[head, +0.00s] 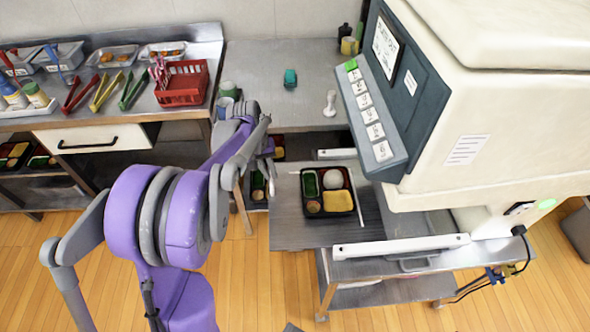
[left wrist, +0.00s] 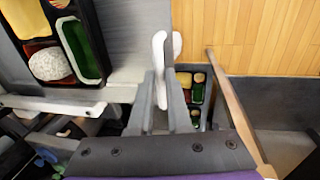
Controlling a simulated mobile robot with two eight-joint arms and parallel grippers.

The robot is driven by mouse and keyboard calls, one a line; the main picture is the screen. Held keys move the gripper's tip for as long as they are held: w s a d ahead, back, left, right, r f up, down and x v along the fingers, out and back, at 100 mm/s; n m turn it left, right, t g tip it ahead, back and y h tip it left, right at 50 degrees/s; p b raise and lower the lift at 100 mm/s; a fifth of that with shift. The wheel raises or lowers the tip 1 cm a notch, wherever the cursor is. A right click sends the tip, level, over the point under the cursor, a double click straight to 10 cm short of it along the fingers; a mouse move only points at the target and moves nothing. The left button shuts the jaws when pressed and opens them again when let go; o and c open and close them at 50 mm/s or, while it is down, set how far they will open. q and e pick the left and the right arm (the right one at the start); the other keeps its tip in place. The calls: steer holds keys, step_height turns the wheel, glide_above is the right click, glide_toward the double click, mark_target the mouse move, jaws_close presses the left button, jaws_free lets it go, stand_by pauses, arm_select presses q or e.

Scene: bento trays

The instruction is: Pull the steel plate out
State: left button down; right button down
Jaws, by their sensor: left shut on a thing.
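The steel plate (head: 290,222) sticks out to the left of the big white machine, between two white rails. A black bento tray (head: 327,214) with yellow, green and white food lies on it. The plate also shows in the left wrist view (left wrist: 125,50), with part of the tray at its upper left. My left gripper (head: 268,165) is at the plate's left edge. In the left wrist view, my left gripper (left wrist: 161,85) is shut on a white handle (left wrist: 159,45) at that edge. My right gripper is not in view.
The white machine (head: 480,110) with a keypad panel stands at the right, over the plate's inner end. A white rail (head: 400,247) runs along the near side. A steel counter (head: 290,55) is behind, with a red basket (head: 182,84) at its left. Wooden floor lies in front.

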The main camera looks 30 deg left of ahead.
arm_select(q)
steer(key=s+a, duration=0.5)
steer(key=a, duration=0.1)
steer(key=shift+a, duration=0.35)
steer(key=c, duration=0.9)
jaws_free()
steer(key=shift+o, duration=0.2)
step_height(320, 180, up, 11)
steer(key=s+a+p, duration=0.1)
steer(key=shift+s+a+f, duration=0.15)
steer(key=shift+a, duration=0.15)
